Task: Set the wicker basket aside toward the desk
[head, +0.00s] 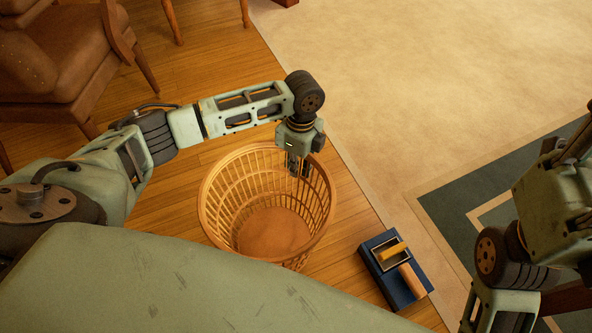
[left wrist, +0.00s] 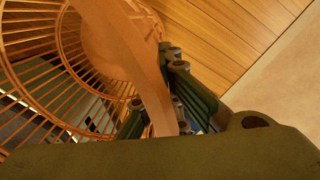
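The wicker basket (head: 218,216) is round, open-topped and slatted. It stands upright and looks empty, on the wooden floor in front of me. My left gripper (head: 298,167) points down at its far right rim. In the left wrist view, the basket's rim band (left wrist: 150,75) runs between the two fingers of my left gripper (left wrist: 158,88). The fingers lie close along both sides of the band and look shut on it. My right arm is at the right edge of the head view; its fingers are out of view. The desk cannot be made out.
A blue box (head: 371,262) with a yellow piece and a wooden roller-like piece on it lies right of the basket. A brown leather chair (head: 62,55) stands at upper left. A pale rug (head: 430,90) with a dark green band covers the floor to the right.

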